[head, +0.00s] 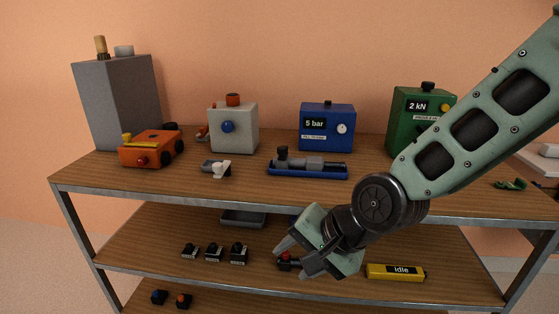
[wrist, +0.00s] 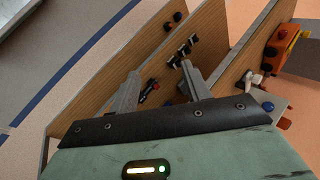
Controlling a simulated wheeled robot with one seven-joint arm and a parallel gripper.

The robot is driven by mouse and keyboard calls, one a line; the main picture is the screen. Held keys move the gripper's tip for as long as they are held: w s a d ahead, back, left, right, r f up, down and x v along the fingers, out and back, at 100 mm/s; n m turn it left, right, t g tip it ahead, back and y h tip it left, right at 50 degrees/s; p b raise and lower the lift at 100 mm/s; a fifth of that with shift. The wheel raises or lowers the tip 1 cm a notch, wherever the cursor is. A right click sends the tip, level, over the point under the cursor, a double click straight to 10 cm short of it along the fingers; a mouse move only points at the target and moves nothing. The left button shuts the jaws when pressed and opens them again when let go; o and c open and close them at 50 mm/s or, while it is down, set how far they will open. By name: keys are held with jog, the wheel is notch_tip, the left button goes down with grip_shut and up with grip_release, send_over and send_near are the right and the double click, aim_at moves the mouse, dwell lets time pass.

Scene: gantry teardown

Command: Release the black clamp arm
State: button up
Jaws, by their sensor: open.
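My gripper (head: 293,260) is open and empty, in front of the middle shelf. Both its fingers show apart in the wrist view (wrist: 160,72). I cannot tell for sure which thing is the black clamp arm. On the top shelf, a black and grey device (head: 312,162) lies in a blue tray (head: 308,175), and a small grey and white fitting (head: 217,169) stands left of it.
Several black labelled blocks, one here (head: 239,253), and a yellow "Idle" box (head: 396,272) stand on the middle shelf (head: 150,240). The top shelf holds an orange machine (head: 150,148), a white box (head: 233,128), a blue "5 bar" box (head: 327,127) and a green "2 kN" box (head: 405,112).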

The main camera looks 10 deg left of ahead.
jog(key=w+a+f+m+t+y+b, duration=0.2)
jog(key=w+a+m+y, duration=0.15)
jog(key=w+m, duration=0.3)
jog(key=m+t+b, duration=0.4)
jog(key=m+t, duration=0.6)
jog(key=m, duration=0.8)
send_near(279, 149)
jog(key=shift+y, duration=0.25)
jog(key=x, duration=0.4)
jog(key=d+f+x, duration=0.1)
jog(key=x, duration=0.3)
jog(key=w+x, duration=0.1)
jog(key=x, duration=0.3)
jog(key=shift+w+d+f+p, duration=0.1)
jog(key=shift+f+p, duration=0.15)
jog(key=shift+p, duration=0.1)
grip_shut()
